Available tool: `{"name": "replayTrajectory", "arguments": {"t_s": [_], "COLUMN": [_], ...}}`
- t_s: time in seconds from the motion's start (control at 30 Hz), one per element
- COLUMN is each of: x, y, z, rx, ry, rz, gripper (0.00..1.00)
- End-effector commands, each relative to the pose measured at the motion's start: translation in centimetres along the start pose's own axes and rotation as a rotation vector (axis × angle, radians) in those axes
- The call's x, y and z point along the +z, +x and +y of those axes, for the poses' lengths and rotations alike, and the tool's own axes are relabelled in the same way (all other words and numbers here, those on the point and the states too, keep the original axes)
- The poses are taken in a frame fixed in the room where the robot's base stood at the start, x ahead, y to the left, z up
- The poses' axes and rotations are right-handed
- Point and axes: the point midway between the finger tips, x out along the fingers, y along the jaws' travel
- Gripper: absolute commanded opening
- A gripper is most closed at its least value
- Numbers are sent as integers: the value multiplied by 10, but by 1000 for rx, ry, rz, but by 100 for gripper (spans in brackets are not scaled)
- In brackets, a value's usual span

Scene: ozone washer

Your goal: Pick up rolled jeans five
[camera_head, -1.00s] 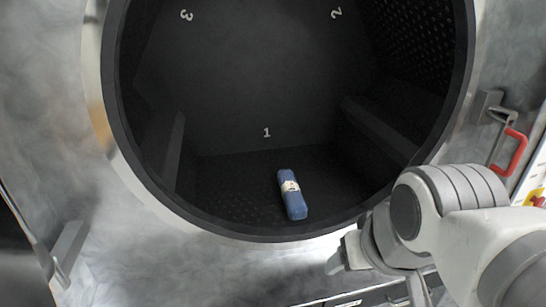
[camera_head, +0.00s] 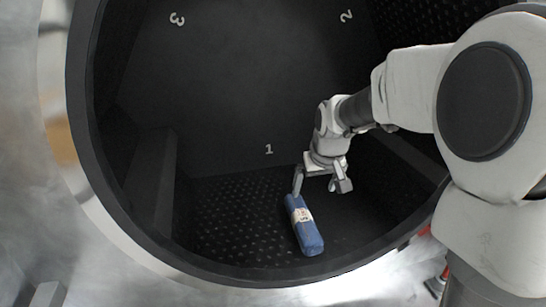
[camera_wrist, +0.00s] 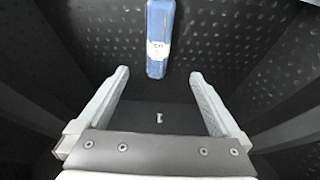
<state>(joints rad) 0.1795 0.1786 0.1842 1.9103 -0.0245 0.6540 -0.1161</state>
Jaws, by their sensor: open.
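The rolled jeans (camera_head: 308,234) are a blue roll with a pale label band, lying on the floor of the drum. They also show in the wrist view (camera_wrist: 157,67) at the top, ahead of the fingertips and roughly between their lines. The label's writing is too small to read surely. My gripper (camera_head: 321,190) is inside the drum, just beyond the far end of the roll. It is open and empty, and its two fingers are spread wide in the wrist view (camera_wrist: 158,76). The left finger in the head view appears close to the roll's end; I cannot tell whether it touches.
The dark drum (camera_head: 230,213) has a dimpled floor, with raised ribs at left (camera_head: 150,180) and right. The numbers 1, 2 and 3 mark its back wall. The round metal rim (camera_head: 95,225) surrounds the opening. The floor left of the roll is clear.

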Motion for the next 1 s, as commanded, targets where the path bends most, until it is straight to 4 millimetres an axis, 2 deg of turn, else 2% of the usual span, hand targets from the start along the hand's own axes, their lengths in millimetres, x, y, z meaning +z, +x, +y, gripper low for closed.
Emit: {"name": "replayTrajectory", "arguments": {"t_s": [0.03, 0.1, 0.3, 0.47, 0.8, 1.0], "x": [-7, -14, -25, -25, -24, -24], "y": [14, 29, 52, 71, 137, 166], "z": [2, 4, 6, 6, 3, 3], "rx": [-9, -18, -34, -37, -36, -35], "ry": [1, 0, -2, -2, -1, -2], "rz": [-6, -8, -9, -11, -12, -9], "gripper": [100, 100, 100, 100, 100, 100]}}
